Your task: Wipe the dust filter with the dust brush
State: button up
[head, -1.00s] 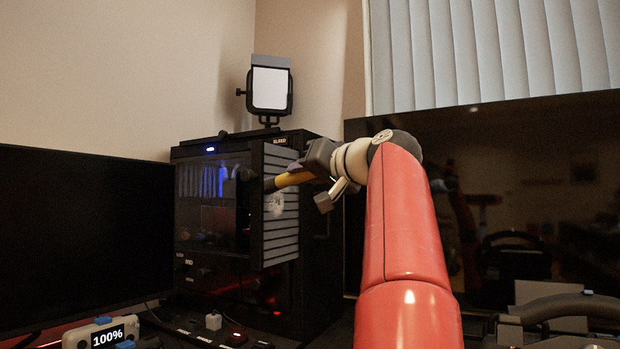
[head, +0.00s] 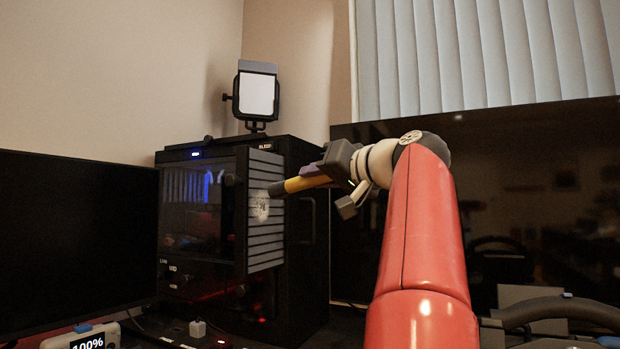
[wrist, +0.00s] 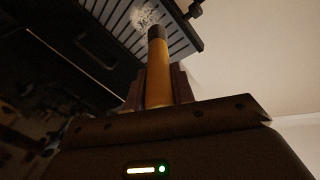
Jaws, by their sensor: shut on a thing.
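The dust brush (head: 303,183) has a yellow handle and a dark tip. My gripper (head: 328,172) is shut on its handle, and the brush points left, nearly level. The dust filter (head: 266,238) is a dark slatted upright panel at the front of the PC case. A pale dust patch (head: 260,206) shows on it, just below and left of the brush tip. In the wrist view the brush (wrist: 159,70) stands up between my gripper's fingers (wrist: 157,85), with its tip by the dust patch (wrist: 143,17). I cannot tell whether the tip touches the filter (wrist: 176,36).
The black PC case (head: 308,240) stands behind the filter, with a small light panel (head: 257,95) on top. A dark monitor (head: 75,240) is at left and a large dark screen (head: 530,190) at right. A steering wheel (head: 560,312) is at lower right.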

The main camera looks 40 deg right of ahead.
jog(key=shift+s, duration=0.15)
jog(key=shift+s+d, duration=0.3)
jog(key=shift+s, duration=0.35)
jog(key=shift+s+d, duration=0.25)
jog(key=shift+s, duration=0.4)
jog(key=w+f+n+t+y+p, duration=0.1)
jog(key=w+f+n+y, duration=0.2)
jog(key=w+f+y, duration=0.2)
jog(key=shift+w+d+f+y, duration=0.3)
jog(key=shift+w+d+f, duration=0.25)
jog(key=shift+w, duration=0.8)
jog(key=shift+x, duration=1.05)
jog(key=shift+a+f+p, duration=0.1)
jog(key=shift+f+p, duration=0.05)
jog(key=shift+p, duration=0.2)
